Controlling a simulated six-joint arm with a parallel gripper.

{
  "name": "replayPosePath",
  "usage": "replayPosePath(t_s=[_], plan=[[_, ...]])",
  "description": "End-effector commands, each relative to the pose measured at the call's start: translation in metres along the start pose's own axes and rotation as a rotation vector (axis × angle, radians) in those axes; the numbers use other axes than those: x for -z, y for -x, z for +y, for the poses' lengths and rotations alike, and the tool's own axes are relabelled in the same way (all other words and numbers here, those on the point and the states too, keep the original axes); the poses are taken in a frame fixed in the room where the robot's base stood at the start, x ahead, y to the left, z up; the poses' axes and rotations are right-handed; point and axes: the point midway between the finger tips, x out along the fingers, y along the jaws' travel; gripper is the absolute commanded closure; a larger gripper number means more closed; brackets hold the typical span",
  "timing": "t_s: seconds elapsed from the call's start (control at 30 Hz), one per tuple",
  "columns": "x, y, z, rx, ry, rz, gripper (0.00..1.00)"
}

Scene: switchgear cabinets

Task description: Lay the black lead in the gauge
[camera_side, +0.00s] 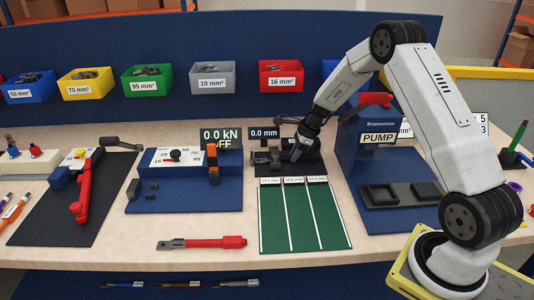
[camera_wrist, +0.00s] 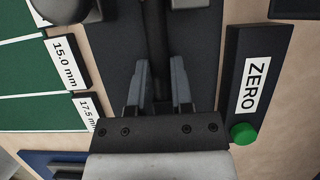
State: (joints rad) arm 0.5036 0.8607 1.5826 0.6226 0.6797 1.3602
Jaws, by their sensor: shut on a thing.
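My gripper (camera_side: 297,152) is low over the dark gauge base, on the right of the gauge jaws (camera_side: 267,157). Its two grey fingers (camera_wrist: 159,82) are shut on the black lead (camera_wrist: 157,35), a dark round length running up the wrist view between them. In the side view the fingers and arm largely hide the lead. The gauge display (camera_side: 264,133) reads 0.0 mm. In the wrist view, rounded grey gauge parts (camera_wrist: 185,3) show at the top edge; whether the lead touches them I cannot tell.
A ZERO plate (camera_wrist: 249,85) with a green button (camera_wrist: 243,134) stands close on the right in the wrist view. A green sorting mat (camera_side: 300,220) with size labels lies in front. The PUMP unit (camera_side: 378,138) is on the right. A red lead (camera_side: 205,243) lies on the table.

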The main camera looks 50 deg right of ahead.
Motion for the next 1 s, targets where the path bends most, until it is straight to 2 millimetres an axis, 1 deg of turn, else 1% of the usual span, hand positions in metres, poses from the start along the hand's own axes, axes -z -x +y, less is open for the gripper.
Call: replayPosePath(t_s=[0.23,0.27,0.3,0.37,0.4,0.77,0.87,1.0], plan=[[-0.001,0.000,-0.001,0.001,0.000,-0.001,1.00],[-0.001,0.000,0.000,0.001,0.000,-0.001,0.70],[-0.001,0.000,0.000,0.001,0.000,-0.001,0.57],[-0.001,0.000,0.000,0.001,0.000,0.000,0.38],[-0.001,0.000,0.000,0.001,0.000,0.000,0.32],[0.000,0.001,0.000,-0.001,0.000,0.000,0.32],[0.000,0.004,0.000,0.000,0.000,0.000,0.32],[0.000,0.015,0.000,0.001,0.000,-0.001,0.32]])
